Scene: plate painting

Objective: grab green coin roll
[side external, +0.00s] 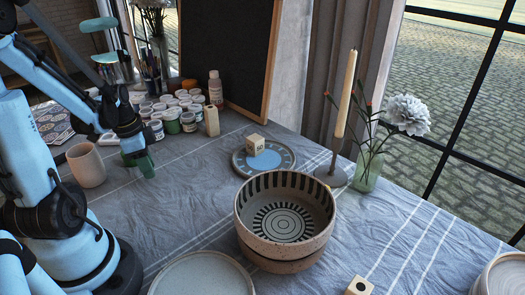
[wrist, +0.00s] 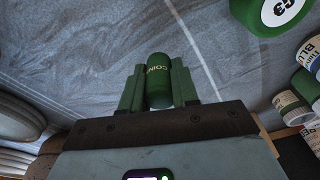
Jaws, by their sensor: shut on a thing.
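The green coin roll (wrist: 158,82) is a small dark green cylinder with pale lettering, seen in the wrist view between the two green fingers. My gripper (wrist: 158,88) is shut on it, one finger on each side. In the side external view my gripper (side external: 138,160) is at the left, low over the cloth and just right of the beige cup. The roll is hard to tell apart from the green fingers there. Whether it touches the cloth is unclear.
A beige cup (side external: 87,166) stands left of my gripper. Several paint jars (side external: 172,120) stand behind it, with a wooden block (side external: 211,121) nearby. A striped bowl (side external: 285,250) and a plate with a blue centre (side external: 286,159) are to the right. Cloth between them is clear.

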